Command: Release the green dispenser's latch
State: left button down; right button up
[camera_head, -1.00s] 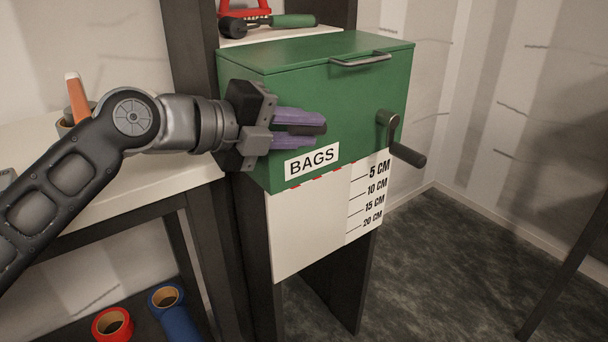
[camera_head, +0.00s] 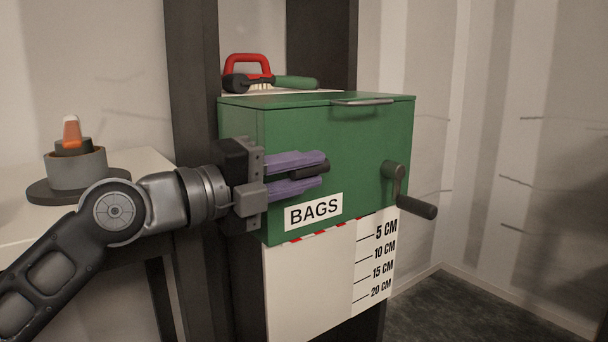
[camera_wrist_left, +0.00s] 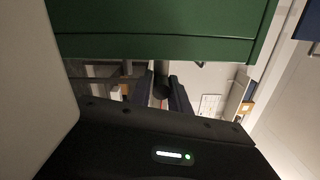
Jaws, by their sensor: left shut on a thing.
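The green dispenser (camera_head: 340,135) with its BAGS label stands in the middle of the head view. Its green body also fills the top of the left wrist view (camera_wrist_left: 160,48). My left gripper (camera_head: 316,174) is at the dispenser's front face, left of centre and above the label. Its purple fingers are shut on a dark latch (camera_head: 322,168), of which only the end shows between and past the fingertips. The rest of the latch is hidden by the fingers. My right gripper is in neither view.
A crank handle (camera_head: 416,207) sticks out at the dispenser's front right. A bar handle (camera_head: 364,102) is on the lid's front edge. A white sheet with a centimetre scale (camera_head: 379,262) hangs below. An orange-topped item (camera_head: 72,132) stands on the left bench.

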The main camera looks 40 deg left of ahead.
aim_at(292, 174)
pick_arm(q)
jog(key=c, duration=1.3)
grip_release()
jog(key=shift+o, duration=0.2)
jog(key=p+v, duration=0.1)
jog(key=v, duration=0.6)
jog(key=shift+s+r+p, duration=0.1)
jog(key=shift+p, duration=0.25)
jog(key=shift+s+a, duration=0.1)
jog(key=shift+s, duration=0.2)
